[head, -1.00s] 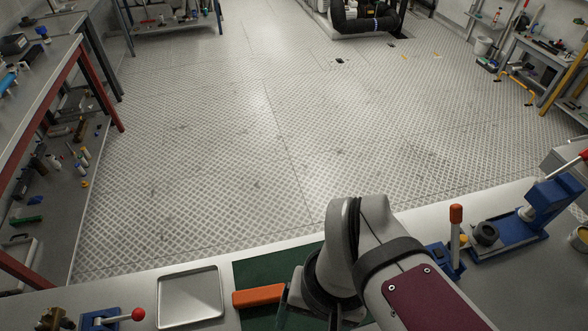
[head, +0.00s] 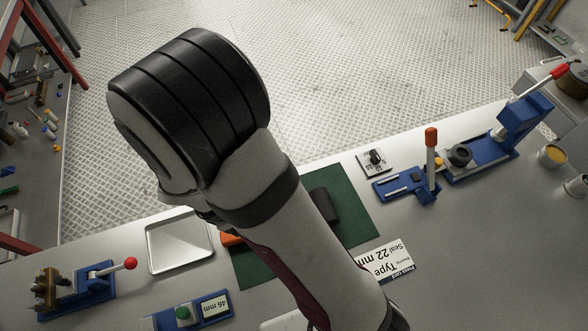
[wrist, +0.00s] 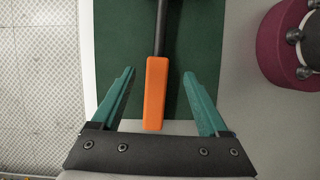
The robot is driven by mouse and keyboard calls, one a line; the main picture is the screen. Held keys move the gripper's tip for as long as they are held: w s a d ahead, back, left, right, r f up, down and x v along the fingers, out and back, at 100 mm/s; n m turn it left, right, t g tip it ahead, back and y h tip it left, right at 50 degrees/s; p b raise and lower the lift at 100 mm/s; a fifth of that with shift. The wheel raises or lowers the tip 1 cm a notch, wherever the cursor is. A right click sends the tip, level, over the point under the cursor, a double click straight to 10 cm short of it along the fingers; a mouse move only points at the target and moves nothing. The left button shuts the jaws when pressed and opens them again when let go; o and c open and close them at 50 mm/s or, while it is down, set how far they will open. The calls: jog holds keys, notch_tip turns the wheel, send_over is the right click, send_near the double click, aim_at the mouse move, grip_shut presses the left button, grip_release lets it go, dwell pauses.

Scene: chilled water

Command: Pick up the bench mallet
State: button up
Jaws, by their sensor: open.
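The bench mallet has an orange handle (wrist: 156,90) and a dark shaft, and it lies on a dark green mat (wrist: 115,45). In the head view, my arm covers most of it. Only a bit of the orange grip (head: 231,239) and a dark block that looks like its head (head: 323,206) show at either side of the arm. My gripper (wrist: 158,73) is open. In the wrist view, its two teal fingers stand to the left and right of the handle, with a gap on each side. The gripper is hidden in the head view.
An empty metal tray (head: 180,243) lies left of the mat. Blue press fixtures (head: 485,150) stand to the right. A label card (head: 385,259) lies near the mat.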

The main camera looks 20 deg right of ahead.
jog(key=x, duration=0.5)
jog(key=shift+w+d, duration=0.1)
jog(key=shift+w, duration=0.05)
grip_shut()
dwell(1.1)
